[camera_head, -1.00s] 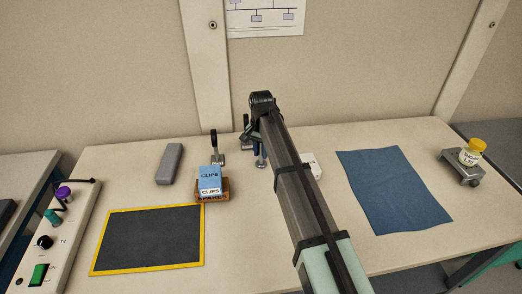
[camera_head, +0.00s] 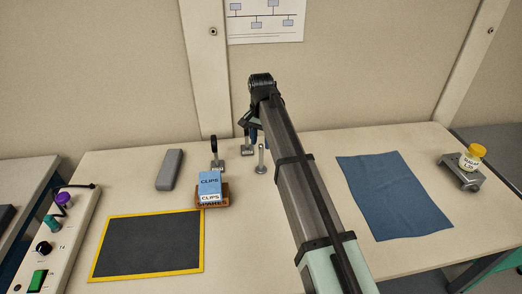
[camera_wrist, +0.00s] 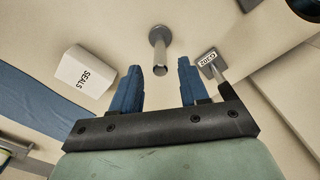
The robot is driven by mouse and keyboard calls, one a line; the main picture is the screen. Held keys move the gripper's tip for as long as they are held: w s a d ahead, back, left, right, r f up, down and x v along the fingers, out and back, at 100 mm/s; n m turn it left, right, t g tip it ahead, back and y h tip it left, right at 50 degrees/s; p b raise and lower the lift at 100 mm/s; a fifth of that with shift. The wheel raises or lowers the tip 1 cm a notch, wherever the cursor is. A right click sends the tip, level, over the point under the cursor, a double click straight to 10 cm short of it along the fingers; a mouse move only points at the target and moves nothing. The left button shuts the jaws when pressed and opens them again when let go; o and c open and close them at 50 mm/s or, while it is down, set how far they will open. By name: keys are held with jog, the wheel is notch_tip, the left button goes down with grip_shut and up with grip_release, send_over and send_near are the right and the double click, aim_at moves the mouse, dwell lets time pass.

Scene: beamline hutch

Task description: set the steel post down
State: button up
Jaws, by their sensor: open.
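The steel post (camera_head: 261,159) stands upright on its round base on the bench, just left of my arm in the head view. In the head view my gripper (camera_head: 253,134) is above the bench behind the post, partly hidden by my own arm.
A blue clips box (camera_head: 209,186) sits on an orange spares box (camera_head: 226,199). A white seals box (camera_wrist: 86,76) is near the gripper. A blue cloth (camera_head: 395,195) lies right.

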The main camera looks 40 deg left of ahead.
jog(key=shift+r, duration=2.3)
